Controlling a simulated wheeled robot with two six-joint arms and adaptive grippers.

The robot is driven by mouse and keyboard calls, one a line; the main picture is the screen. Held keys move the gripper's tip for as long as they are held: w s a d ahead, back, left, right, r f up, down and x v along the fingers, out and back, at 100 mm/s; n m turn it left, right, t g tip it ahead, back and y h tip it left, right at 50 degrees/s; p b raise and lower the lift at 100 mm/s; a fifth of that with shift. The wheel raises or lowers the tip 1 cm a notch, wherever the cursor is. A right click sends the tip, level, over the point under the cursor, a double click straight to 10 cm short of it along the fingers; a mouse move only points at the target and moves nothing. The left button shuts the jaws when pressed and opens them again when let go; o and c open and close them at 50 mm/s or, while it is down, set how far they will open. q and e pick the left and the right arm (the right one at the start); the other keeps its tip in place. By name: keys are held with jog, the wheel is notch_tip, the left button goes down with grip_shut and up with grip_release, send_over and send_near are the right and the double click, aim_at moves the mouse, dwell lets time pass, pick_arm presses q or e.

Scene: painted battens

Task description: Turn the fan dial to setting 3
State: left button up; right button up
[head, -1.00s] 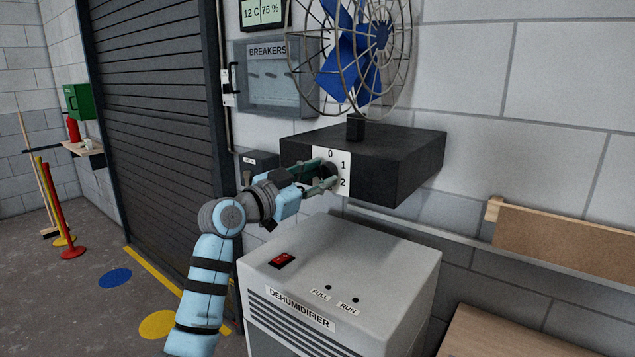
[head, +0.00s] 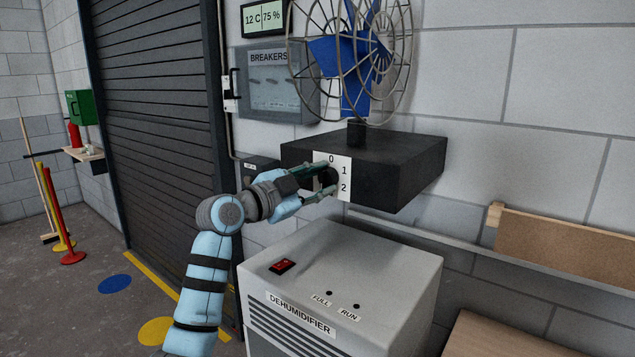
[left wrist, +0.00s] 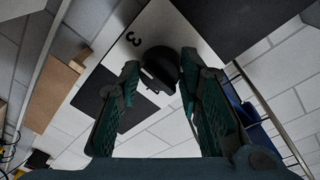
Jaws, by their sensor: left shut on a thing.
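The fan dial (head: 329,175) is a dark round knob on a white plate (head: 345,178) on the front of the black fan box (head: 398,165). The marks 0, 1 and 2 show in the head view. A 3 shows beside the dial (left wrist: 158,60) in the left wrist view. My left gripper (head: 327,179) is shut on the dial, one finger on each side; its fingers (left wrist: 160,70) also show in the left wrist view. The dial's pointer cannot be made out. The blue-bladed fan (head: 350,62) stands on the box. My right gripper is out of view.
A grey dehumidifier (head: 340,275) with a red switch stands below the fan box. A breaker box (head: 277,85) and a display (head: 264,18) are on the wall behind. A wooden board (head: 565,250) is at the right. A dark shutter (head: 160,100) is at the left.

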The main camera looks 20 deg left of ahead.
pick_arm(q)
jog(key=shift+f, duration=0.1)
jog(key=o, duration=1.2)
jog(key=shift+c, duration=0.2)
jog(key=v, duration=1.2)
jog(key=shift+w, duration=0.1)
